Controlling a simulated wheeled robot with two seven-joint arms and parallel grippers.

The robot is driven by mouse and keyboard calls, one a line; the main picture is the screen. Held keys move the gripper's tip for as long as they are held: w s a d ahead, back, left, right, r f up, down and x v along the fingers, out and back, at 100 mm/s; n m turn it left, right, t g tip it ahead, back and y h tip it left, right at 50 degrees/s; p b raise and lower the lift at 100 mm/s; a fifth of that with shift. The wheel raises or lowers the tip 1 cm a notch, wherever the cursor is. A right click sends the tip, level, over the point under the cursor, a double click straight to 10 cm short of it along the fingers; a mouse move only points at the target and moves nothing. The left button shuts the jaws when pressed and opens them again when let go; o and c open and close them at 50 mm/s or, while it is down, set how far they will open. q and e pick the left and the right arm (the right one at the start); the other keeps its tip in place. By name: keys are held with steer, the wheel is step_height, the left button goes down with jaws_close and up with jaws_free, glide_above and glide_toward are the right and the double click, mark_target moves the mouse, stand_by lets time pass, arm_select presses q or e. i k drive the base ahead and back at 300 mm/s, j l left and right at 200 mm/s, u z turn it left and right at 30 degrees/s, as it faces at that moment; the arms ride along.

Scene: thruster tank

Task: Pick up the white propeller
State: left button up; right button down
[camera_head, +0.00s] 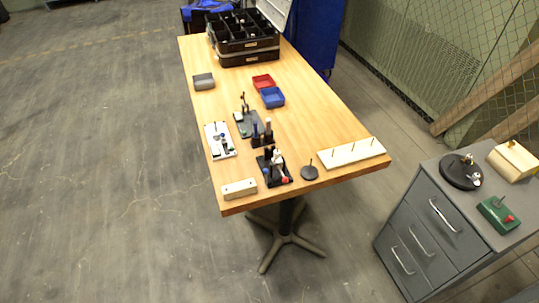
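I cannot make out a white propeller for certain at this size. A small white part (278,160) stands among dark upright pieces on a black fixture (271,174) near the table's front edge. Another small pale part (468,158) sits by the black round base (456,175) on the grey cabinet. A white plate with small parts (216,145) lies at the table's left edge. Neither of my grippers shows in this view.
The wooden table (330,124) holds a white pegged board (351,153), a pale block (239,189), a blue bin (272,97), a red bin (263,82) and black crates (249,58). A grey drawer cabinet (436,232) stands at right. Floor at left is clear.

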mark_target(277, 156)
steer(key=j+z, duration=0.1)
steer(key=z, duration=0.2)
steer(key=i+j+z, duration=0.1)
steer(key=z, duration=0.2)
steer(key=j+z, duration=0.5)
steer(key=j, duration=0.75)
steer(key=i+j, duration=0.1)
steer(key=j, duration=1.1)
steer(key=z, duration=0.05)
